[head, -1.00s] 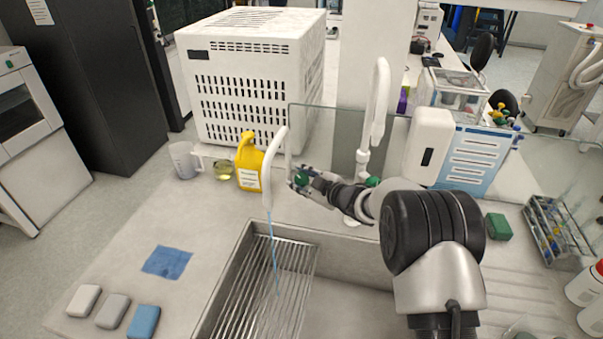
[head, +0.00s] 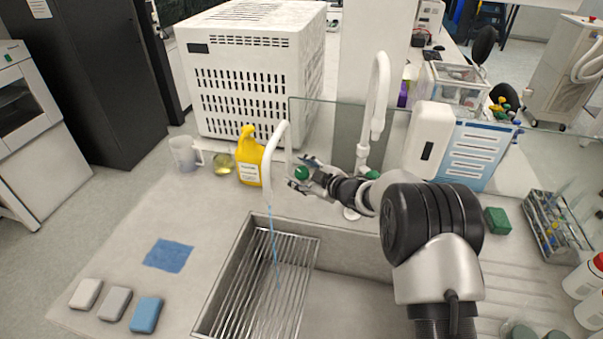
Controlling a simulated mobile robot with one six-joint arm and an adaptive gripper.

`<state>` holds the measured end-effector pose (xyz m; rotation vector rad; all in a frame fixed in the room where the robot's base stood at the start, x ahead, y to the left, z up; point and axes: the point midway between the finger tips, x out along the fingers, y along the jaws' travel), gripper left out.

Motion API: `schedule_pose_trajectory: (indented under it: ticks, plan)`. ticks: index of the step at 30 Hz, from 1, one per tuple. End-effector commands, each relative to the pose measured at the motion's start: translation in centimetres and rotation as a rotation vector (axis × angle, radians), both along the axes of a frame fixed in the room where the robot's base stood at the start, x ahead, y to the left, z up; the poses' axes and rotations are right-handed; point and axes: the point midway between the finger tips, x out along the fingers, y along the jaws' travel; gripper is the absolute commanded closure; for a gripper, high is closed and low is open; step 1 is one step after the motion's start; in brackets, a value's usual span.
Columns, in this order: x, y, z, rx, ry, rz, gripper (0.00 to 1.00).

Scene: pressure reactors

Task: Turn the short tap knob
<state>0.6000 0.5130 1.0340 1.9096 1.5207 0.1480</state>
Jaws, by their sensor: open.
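The short white tap (head: 270,160) stands at the back edge of the sink, with a thin blue stream of water running from its spout. Its green knob (head: 301,173) is just right of the tap. My gripper (head: 299,176) is open at this knob, with its fingers around or very close beside it. I cannot tell whether they touch it. The tall white tap (head: 377,95) stands to the right, and its green knob (head: 372,175) shows partly behind my arm.
The steel sink (head: 335,250) with its rack (head: 265,275) lies in front. A yellow jug (head: 249,155) stands left of the short tap. A glass screen (head: 330,130) rises behind the taps. A blue cloth (head: 168,255) lies on the counter at left.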

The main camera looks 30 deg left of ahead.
Motion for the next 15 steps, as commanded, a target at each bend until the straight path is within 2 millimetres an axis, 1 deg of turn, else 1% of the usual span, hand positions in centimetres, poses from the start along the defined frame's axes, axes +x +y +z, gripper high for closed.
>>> schedule_pose_trajectory:
  ticks: [5,8,11,15]
  plan:
    - [0.0,-0.1,0.0,0.000,0.000,0.000,0.44]
    - [-0.1,-0.6,0.1,-0.001,0.002,-0.002,0.44]
    - [-0.5,-1.7,0.7,0.000,0.001,-0.002,0.44]
    - [-1.4,-4.4,1.6,0.000,0.001,-0.003,0.44]
